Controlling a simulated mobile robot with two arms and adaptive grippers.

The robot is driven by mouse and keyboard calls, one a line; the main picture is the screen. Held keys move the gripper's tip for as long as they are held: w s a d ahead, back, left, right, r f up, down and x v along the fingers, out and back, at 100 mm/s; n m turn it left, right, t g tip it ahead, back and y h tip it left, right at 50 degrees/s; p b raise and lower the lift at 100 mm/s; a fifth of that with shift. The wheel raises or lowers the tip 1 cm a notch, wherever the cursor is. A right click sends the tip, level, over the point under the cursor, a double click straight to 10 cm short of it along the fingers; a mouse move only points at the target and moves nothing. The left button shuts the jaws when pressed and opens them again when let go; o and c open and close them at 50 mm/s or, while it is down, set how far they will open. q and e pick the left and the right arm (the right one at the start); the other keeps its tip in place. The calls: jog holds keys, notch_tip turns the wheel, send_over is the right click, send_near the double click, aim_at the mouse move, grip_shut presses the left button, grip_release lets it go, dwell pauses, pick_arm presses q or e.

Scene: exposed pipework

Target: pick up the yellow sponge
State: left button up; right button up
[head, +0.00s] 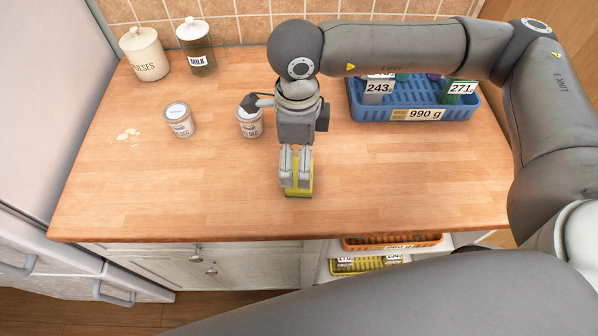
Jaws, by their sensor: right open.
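The yellow sponge (299,192) lies on the wooden worktop (400,190) near the middle of its front part. My right gripper (295,186) points down directly over the sponge and covers much of it. Its jaws are open, with the fingertips at the sponge. I cannot tell whether they touch it. Yellow-green edges of the sponge show around the fingers. My left gripper is not in view.
Two small labelled tubs stand left of my gripper, one apart (180,120) and one close by (249,122). A blue basket (432,113) is at the back right. Canisters (145,54) stand at the back left. The front left worktop is clear.

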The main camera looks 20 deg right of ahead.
aim_at(294, 192)
jog(key=shift+f, duration=0.8)
notch_tip(294, 192, down, 4)
jog(key=shift+s+d+f+p, duration=0.1)
jog(key=shift+s+d+p, duration=0.05)
jog(key=shift+p, duration=1)
jog(key=shift+f, duration=0.6)
jog(key=c, duration=0.9)
